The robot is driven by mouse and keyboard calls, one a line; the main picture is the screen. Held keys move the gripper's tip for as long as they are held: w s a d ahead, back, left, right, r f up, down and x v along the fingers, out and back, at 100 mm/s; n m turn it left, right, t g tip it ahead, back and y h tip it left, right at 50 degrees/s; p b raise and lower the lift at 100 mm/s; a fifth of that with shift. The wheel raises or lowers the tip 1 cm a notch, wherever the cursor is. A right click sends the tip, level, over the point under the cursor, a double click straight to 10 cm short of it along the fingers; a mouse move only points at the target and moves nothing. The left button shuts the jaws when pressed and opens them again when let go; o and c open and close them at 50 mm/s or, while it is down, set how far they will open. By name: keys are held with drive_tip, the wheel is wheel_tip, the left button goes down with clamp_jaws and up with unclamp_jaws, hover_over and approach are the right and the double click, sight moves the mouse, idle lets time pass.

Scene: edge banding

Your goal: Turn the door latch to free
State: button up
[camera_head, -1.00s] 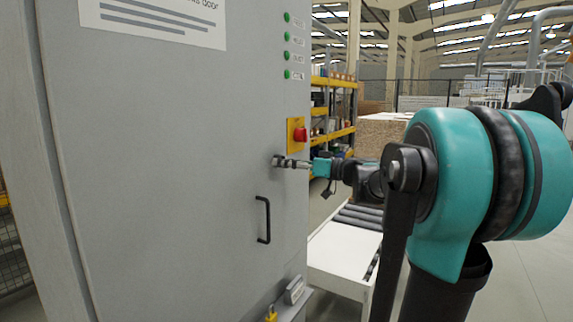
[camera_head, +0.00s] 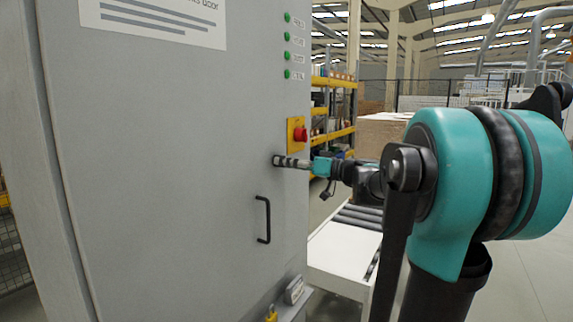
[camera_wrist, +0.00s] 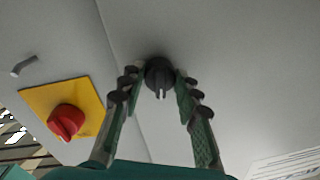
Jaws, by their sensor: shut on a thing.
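The door latch (camera_wrist: 159,76) is a small dark round knob on the grey cabinet door, with a lighter mark facing down in the wrist view. My gripper (camera_wrist: 158,82) has one finger on each side of it, with the tips against its sides, shut on the latch. In the head view my gripper (camera_head: 284,162) reaches the door front from the right, and its fingers hide most of the latch. The grey door (camera_head: 170,170) looks closed.
A red rotary switch (camera_head: 300,134) on a yellow plate sits just above my gripper. A black door handle (camera_head: 263,219) is below it. A yellow padlock (camera_head: 271,314) hangs lower down. A roller conveyor (camera_head: 350,235) stands behind the cabinet, to the right.

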drive_tip(key=shift+s+a+m+t, duration=0.1)
drive_tip(key=shift+m+t, duration=0.25)
drive_tip(key=shift+m, duration=3.8)
drive_tip(key=shift+m+t, duration=0.35)
drive_tip(key=shift+m, duration=4.1)
drive_tip(key=o, duration=1.2)
drive_tip(key=shift+c, duration=0.2)
drive_tip(key=r+v, duration=0.1)
drive_tip(key=v, duration=1.1)
drive_tip(key=shift+f, duration=0.35)
